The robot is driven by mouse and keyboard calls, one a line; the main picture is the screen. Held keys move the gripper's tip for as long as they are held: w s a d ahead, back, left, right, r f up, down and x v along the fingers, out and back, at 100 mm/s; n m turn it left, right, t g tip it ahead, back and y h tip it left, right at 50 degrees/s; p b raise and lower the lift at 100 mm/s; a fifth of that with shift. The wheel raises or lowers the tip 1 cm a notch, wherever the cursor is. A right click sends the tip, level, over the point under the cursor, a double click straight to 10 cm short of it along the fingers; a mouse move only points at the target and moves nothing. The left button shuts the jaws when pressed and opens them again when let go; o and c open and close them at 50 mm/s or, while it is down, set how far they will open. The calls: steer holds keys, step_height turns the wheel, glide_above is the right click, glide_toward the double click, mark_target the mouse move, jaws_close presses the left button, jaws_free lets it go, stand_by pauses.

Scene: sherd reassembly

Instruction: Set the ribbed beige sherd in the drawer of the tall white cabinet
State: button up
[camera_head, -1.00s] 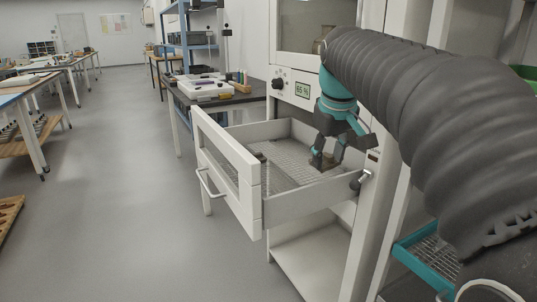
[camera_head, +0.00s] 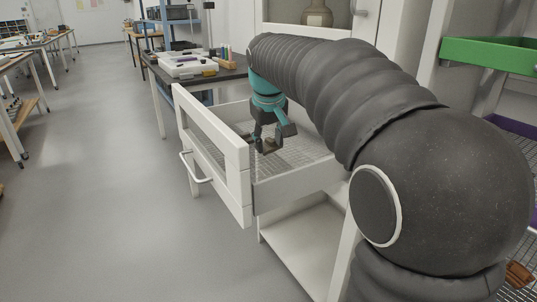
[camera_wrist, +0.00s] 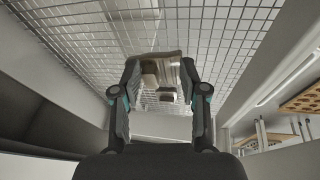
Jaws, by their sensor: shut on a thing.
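The ribbed beige sherd (camera_wrist: 163,66) is between my gripper's fingers in the wrist view, with the wire-mesh floor behind it. My gripper (camera_wrist: 160,82) is shut on it. In the head view my gripper (camera_head: 268,148) hangs pointing down within the open drawer (camera_head: 290,190), near its front panel. The sherd is small and dark there, at the fingertips. Whether it touches the mesh floor I cannot tell. The drawer is pulled out of the tall white cabinet (camera_head: 386,22), whose front is partly hidden by my arm.
The drawer's white front panel (camera_head: 238,165) and side walls stand close around my gripper. A dark bench (camera_head: 218,78) with a white case (camera_head: 188,65) stands behind it. A green tray (camera_head: 490,52) is at the right. The grey floor at left is clear.

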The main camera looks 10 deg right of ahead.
mark_target(268, 150)
steer(key=shift+f+b, duration=0.4)
steer(key=shift+f, duration=1.65)
steer(key=o, duration=1.3)
steer(key=shift+w, duration=0.1)
steer(key=shift+a+r, duration=0.1)
steer(key=p+v, duration=0.1)
steer(key=v, duration=1.1)
steer(key=shift+p, duration=0.4)
